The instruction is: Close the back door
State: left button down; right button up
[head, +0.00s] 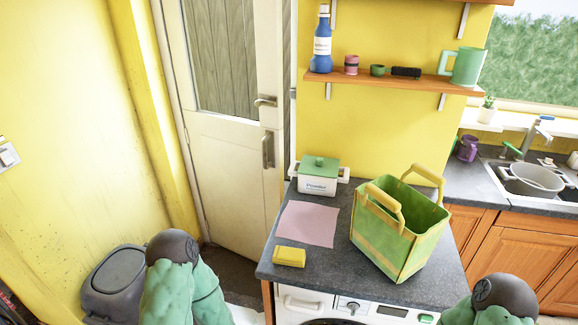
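The back door (228,165) is cream-white with a glazed upper panel and stands at the upper left centre in the head view. A lever handle (265,101) and a longer pull handle (268,150) are near its right edge. Its lower edge slants down to the right, and a narrow grey strip shows beside its right edge. It looks slightly ajar, but I cannot tell how far. Parts of my green arms show at the bottom, below the door and at the lower right. Neither gripper is in view.
A grey bin (112,283) stands left of the door. Dark floor (228,262) shows below the door.

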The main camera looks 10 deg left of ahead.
aim_at(238, 164)
jog(key=i+j+z, duration=0.1)
jog(key=j+z, duration=1.2)
